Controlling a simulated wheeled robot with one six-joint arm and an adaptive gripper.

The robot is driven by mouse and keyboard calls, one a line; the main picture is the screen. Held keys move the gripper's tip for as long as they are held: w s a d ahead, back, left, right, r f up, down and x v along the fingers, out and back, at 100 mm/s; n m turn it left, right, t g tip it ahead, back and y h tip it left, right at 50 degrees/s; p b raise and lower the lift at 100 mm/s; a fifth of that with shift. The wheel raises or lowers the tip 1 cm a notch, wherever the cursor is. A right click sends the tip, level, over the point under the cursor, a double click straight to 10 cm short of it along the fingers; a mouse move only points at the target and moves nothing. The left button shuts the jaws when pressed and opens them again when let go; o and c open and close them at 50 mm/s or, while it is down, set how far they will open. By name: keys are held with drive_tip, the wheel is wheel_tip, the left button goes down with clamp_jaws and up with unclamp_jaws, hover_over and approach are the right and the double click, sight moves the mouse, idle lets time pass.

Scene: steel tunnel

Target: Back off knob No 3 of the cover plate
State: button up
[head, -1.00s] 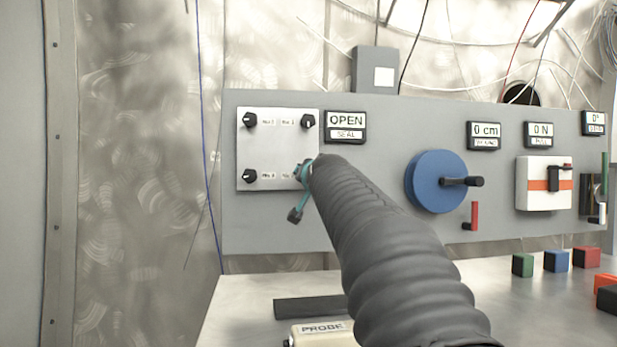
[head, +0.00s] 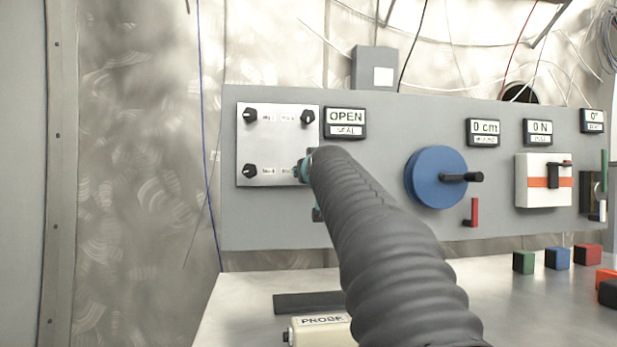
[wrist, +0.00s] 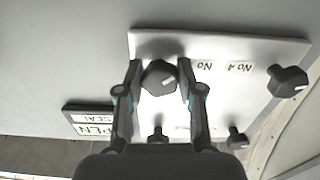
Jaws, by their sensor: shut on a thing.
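The pale cover plate (head: 278,150) is on the grey panel, with a black knob near each corner. Knob No 3 (wrist: 159,78) is the lower right one; its label is partly hidden in the wrist view. My gripper (wrist: 160,74) is shut on this knob, one finger on each side. In the head view my gripper (head: 303,171) is at the plate's lower right corner, and my arm hides most of it and the knob. Knob No 4 (head: 250,171) is at the lower left. The display (head: 345,122) beside the plate reads OPEN above SEAL.
Right of my arm on the panel are a blue wheel (head: 433,178) with a black handle, a red lever (head: 472,213) and a white box (head: 530,190) with an orange stripe. Below, a probe (head: 318,331) and several coloured blocks lie on the bench.

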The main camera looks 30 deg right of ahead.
drive_tip(key=n+b, duration=0.1)
drive_tip(key=n, duration=0.4)
drive_tip(key=shift+n, duration=0.3)
drive_tip(key=shift+n+b, duration=0.5)
drive_tip(key=shift+n, duration=1.7)
drive_tip(key=o, duration=1.2)
drive_tip(key=shift+c, duration=0.2)
drive_tip(key=v, duration=1.2)
